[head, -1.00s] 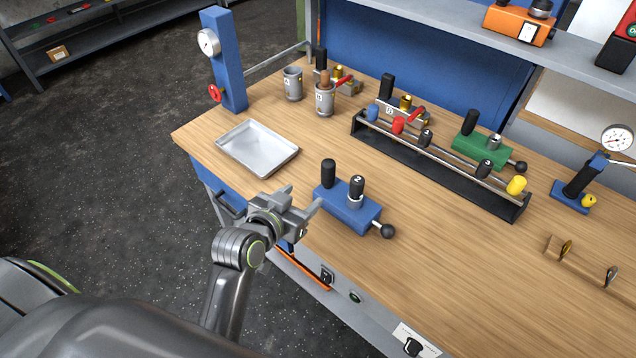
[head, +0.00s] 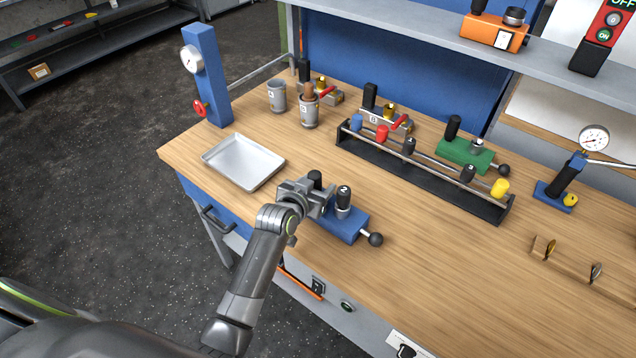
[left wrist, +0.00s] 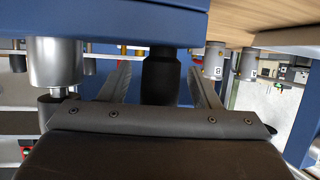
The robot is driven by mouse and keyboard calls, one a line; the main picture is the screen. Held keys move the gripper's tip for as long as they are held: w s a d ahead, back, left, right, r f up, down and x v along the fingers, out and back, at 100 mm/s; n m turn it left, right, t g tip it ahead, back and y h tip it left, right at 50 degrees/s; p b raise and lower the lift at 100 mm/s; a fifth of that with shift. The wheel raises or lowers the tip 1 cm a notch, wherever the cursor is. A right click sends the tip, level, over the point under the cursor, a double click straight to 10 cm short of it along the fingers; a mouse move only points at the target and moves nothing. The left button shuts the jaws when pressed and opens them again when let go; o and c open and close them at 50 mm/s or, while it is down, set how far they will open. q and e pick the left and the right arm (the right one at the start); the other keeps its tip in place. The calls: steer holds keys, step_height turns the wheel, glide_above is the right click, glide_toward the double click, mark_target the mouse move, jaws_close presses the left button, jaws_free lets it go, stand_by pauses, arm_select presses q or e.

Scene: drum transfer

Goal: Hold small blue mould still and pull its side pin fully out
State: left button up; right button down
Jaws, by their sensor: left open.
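The small blue mould (head: 348,224) lies on the wooden bench. A black upright handle (head: 315,177) stands at its left end and a plug with a black top marked 2 (head: 343,196) stands beside it. The side pin's black ball knob (head: 375,239) sticks out at the right end, on a short rod. My left gripper (head: 318,193) is open at the handle and partly hides it. In the left wrist view the handle (left wrist: 161,76) stands between the two open fingers, with gaps on both sides. The mould's blue body (left wrist: 120,22) shows there too. My right gripper is not in view.
An empty metal tray (head: 243,163) lies to the left of the mould. A black rack (head: 430,176) with coloured knobs stands behind it, and a green mould (head: 465,154) farther back. The bench to the right of the ball knob is clear.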

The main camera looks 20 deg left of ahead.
arm_select(q)
steer(key=shift+w+d+f, duration=0.1)
steer(key=shift+w+f, duration=0.15)
steer(key=shift+w, duration=0.35)
jaws_close()
stand_by(1.2)
